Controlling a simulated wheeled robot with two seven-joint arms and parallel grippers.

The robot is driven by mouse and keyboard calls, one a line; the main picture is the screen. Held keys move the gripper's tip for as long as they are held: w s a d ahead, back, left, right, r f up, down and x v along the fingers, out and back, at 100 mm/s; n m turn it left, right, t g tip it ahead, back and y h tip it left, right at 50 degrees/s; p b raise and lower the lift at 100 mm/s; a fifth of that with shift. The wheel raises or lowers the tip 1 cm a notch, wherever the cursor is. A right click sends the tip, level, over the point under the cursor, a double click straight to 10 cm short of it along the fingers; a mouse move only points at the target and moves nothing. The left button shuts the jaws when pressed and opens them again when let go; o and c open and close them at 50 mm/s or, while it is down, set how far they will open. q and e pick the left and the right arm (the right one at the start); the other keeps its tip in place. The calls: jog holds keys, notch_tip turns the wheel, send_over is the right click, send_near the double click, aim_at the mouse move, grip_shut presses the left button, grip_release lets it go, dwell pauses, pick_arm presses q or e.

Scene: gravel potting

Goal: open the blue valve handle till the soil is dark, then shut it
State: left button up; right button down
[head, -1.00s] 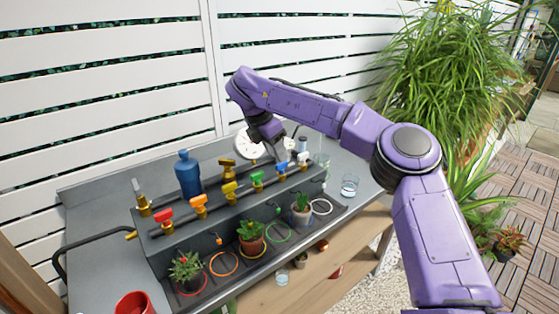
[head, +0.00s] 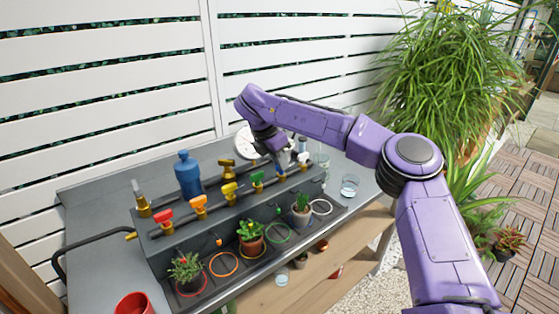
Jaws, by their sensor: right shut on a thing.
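A row of coloured valves runs along the grey raised ledge (head: 165,242). My right gripper (head: 282,160) has come down over the blue valve's place, between the green valve (head: 257,179) and the white valve (head: 303,160). It is shut there on the blue valve handle, which the fingers almost wholly hide. How far the handle is turned cannot be seen. Below it, a small potted plant (head: 301,215) stands in the tray, in the place between the green and white rings. Its soil is too small to judge its shade. My left gripper is not in view.
Red (head: 163,217), orange (head: 199,203) and yellow (head: 229,191) valves line the ledge to the left. Behind them stand a blue bottle (head: 188,174) and a white dial (head: 246,142). A glass (head: 350,185) stands at the right. Two more potted plants (head: 252,244) (head: 186,272) sit below.

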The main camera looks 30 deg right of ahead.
jog(key=shift+f+n+t+b, duration=0.15)
jog(key=shift+n+t+b, duration=0.25)
jog(key=shift+n+b, duration=0.65)
jog(key=shift+s+n+t+b, duration=0.1)
jog(key=shift+n+t+b, duration=0.4)
jog(key=shift+n, duration=0.45)
jog(key=n+b, duration=0.1)
jog(key=n, duration=0.1)
jog(key=shift+n+t+y, duration=0.3)
jog(key=shift+n+y, duration=0.1)
jog(key=shift+s+d+n+t+y, duration=0.1)
jog(key=shift+n+t+y, duration=0.2)
jog(key=shift+n, duration=0.6)
jog(key=n, duration=0.2)
jog(key=shift+r+n+t+y, duration=0.25)
jog(key=shift+n+t+y, duration=0.05)
jog(key=shift+y, duration=0.1)
jog(key=shift+d+n+y+p, duration=0.1)
jog(key=shift+n+y+p, duration=0.3)
jog(key=shift+n, duration=0.5)
jog(key=n+y+p, duration=0.1)
jog(key=n+p, duration=0.1)
jog(key=n, duration=0.1)
jog(key=shift+d+r+t, duration=0.1)
jog(key=shift+t, duration=0.2)
jog(key=shift+n+y+p, duration=0.3)
jog(key=shift+n+p, duration=0.2)
jog(key=shift+n, duration=0.4)
